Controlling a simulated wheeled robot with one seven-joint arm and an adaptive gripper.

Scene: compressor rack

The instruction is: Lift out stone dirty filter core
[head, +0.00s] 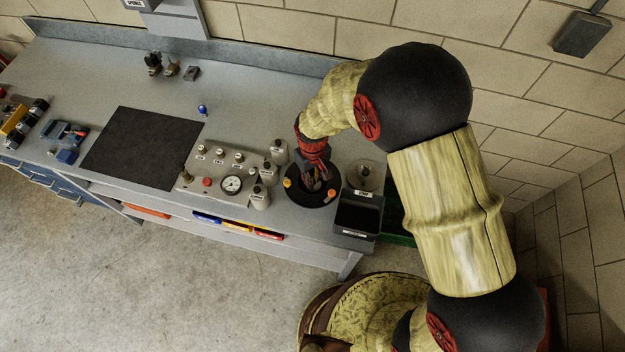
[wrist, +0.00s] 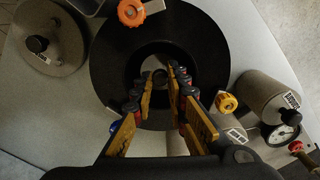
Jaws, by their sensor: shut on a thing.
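My gripper (head: 318,181) reaches down from above into a round black housing (head: 300,198) at the right end of the bench. In the wrist view, its yellow-and-black fingers (wrist: 161,76) point into the middle opening of the same black housing (wrist: 205,45). The fingers are closed on a dim greyish round piece (wrist: 159,82), which seems to be the stone dirty filter core. Most of it is hidden by the fingers and shadow. I cannot tell whether it is clear of its seat.
Orange knobs (wrist: 131,12) and (wrist: 226,102) flank the housing. Grey canisters (head: 278,150) and a panel with a gauge (head: 231,184) stand left. A pale round cup (head: 365,176) and a dark bin (head: 357,217) stand right. A dark mat (head: 143,148) lies farther left, empty.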

